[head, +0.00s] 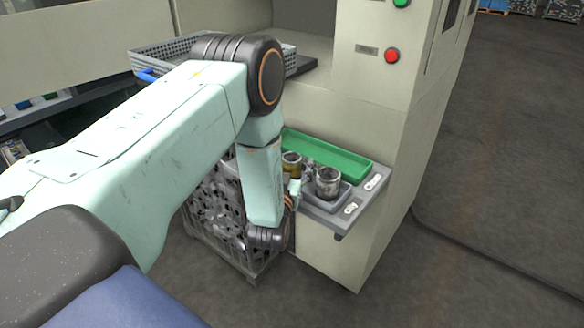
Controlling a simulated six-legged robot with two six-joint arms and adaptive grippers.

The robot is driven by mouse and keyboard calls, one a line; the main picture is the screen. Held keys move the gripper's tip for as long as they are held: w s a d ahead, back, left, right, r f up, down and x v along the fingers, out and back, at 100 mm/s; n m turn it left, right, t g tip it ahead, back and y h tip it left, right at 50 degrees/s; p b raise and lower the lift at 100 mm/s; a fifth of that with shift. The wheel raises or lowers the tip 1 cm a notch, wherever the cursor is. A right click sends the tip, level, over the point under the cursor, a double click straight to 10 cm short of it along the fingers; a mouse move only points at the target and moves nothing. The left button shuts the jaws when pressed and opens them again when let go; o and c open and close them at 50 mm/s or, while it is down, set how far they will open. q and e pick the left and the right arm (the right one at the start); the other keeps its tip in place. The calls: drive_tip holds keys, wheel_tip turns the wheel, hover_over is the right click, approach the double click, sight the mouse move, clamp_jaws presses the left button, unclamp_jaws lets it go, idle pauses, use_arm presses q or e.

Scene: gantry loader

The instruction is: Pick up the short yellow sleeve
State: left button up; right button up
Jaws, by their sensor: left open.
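My left gripper (300,182) is small in the view, at the near edge of the shelf, just below and in front of the yellow sleeve. It is open, and I see nothing held in it. Whether its fingers touch either sleeve I cannot tell. My right gripper is not in view.
A green tray (340,160) lies behind the sleeves, and a grey tray (343,196) is under the metal sleeve. A wire bin of metal parts (215,212) stands below. A grey basket (150,58) is at upper left. Floor at right is clear.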

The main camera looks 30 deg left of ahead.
use_arm(q)
drive_tip(key=shift+w+a+f, duration=0.15)
drive_tip(key=shift+w+a, duration=0.1)
drive_tip(key=shift+w, duration=0.1)
drive_tip(key=shift+c, duration=0.5)
drive_tip(key=shift+s+d, duration=0.15)
drive_tip(key=c, duration=1.4)
